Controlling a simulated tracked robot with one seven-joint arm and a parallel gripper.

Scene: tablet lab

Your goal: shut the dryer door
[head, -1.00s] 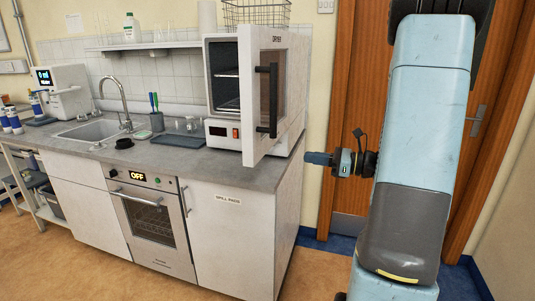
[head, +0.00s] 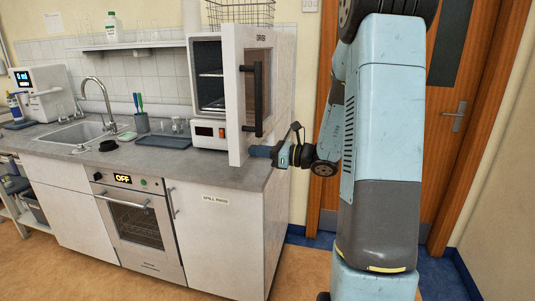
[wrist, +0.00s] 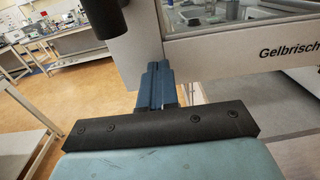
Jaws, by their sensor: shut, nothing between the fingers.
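The dryer (head: 209,133) is a white box on the counter with a dark shelved chamber. Its door (head: 236,110) stands open, swung toward me, with a black vertical handle (head: 258,98) on its outer face. My gripper (head: 252,151) is shut and empty, its blue fingertips at the lower part of the door's outer face. I cannot tell whether they touch it. In the wrist view, the shut fingers (wrist: 158,85) are close to the door's pale lower part, and the dark handle end (wrist: 105,15) shows above them.
The grey counter (head: 165,160) holds a sink (head: 82,133), a cup with brushes (head: 141,122) and glassware left of the dryer. A wire basket (head: 240,12) sits on top of the dryer. A wooden door (head: 465,120) is behind my arm.

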